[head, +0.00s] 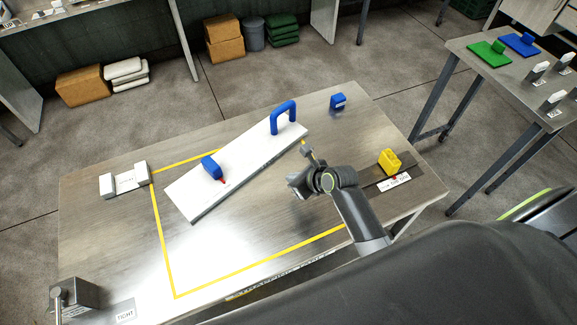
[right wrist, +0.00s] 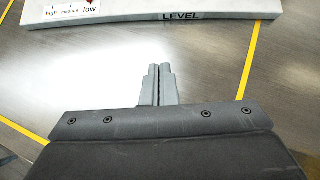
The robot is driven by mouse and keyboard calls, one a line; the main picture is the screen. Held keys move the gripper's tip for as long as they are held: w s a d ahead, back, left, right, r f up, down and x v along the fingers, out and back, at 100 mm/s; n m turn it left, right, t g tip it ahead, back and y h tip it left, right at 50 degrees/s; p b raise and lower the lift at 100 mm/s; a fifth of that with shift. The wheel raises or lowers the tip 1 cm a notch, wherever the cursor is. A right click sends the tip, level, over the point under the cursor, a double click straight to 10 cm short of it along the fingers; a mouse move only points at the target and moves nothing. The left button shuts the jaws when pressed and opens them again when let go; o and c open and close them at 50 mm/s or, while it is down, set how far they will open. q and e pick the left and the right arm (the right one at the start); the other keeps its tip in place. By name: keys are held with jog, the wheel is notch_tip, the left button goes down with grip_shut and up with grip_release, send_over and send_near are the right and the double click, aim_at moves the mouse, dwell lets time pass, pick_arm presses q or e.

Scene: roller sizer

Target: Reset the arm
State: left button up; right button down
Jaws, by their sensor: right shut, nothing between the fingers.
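My right gripper (head: 304,150) is over the right part of the table, close to the near right edge of a white board. In the right wrist view its two fingers (right wrist: 158,84) are together and hold nothing. The white board (head: 240,170) lies slanted across the yellow-taped area, with a blue handle (head: 284,114) near its far end and a blue block with a red pointer (head: 211,167) near its left end. The board's edge also shows in the right wrist view (right wrist: 230,8), with the word LEVEL. My left gripper is not in view.
A yellow block (head: 390,161) sits on a dark strip at the table's right. A small blue block (head: 338,102) is at the back, a white holder (head: 124,181) at the left, and a metal clamp (head: 75,295) at the near left corner. The taped area's front is clear.

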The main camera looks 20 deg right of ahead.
jog(key=s+d+r+n+g+h, duration=0.1)
jog(key=s+d+r+n+h, duration=0.2)
jog(key=s+n, duration=0.65)
jog(key=s+d+r+n+g+h, duration=0.15)
jog(key=s+d+n, duration=0.25)
jog(key=s+n, duration=0.5)
jog(key=s+d+r+n+g+h, duration=0.15)
jog(key=s+d+r+n, duration=0.25)
jog(key=s+n, duration=0.55)
notch_tip(320, 180, down, 30)
jog(key=w+d+n+g+b, duration=0.1)
jog(key=n+g+b, duration=0.1)
jog(key=b, duration=0.4)
jog(key=s+f+b, duration=0.2)
jog(key=s+f, duration=0.5)
jog(key=f, duration=0.3)
jog(key=s+a+f+y+b, duration=0.1)
jog(key=s+f+b, duration=0.1)
jog(key=s+f, duration=0.5)
notch_tip(320, 180, down, 4)
jog(key=shift+s+f+g+b, duration=0.2)
jog(key=shift+s+g+b, duration=0.1)
jog(key=shift+s+g, duration=0.1)
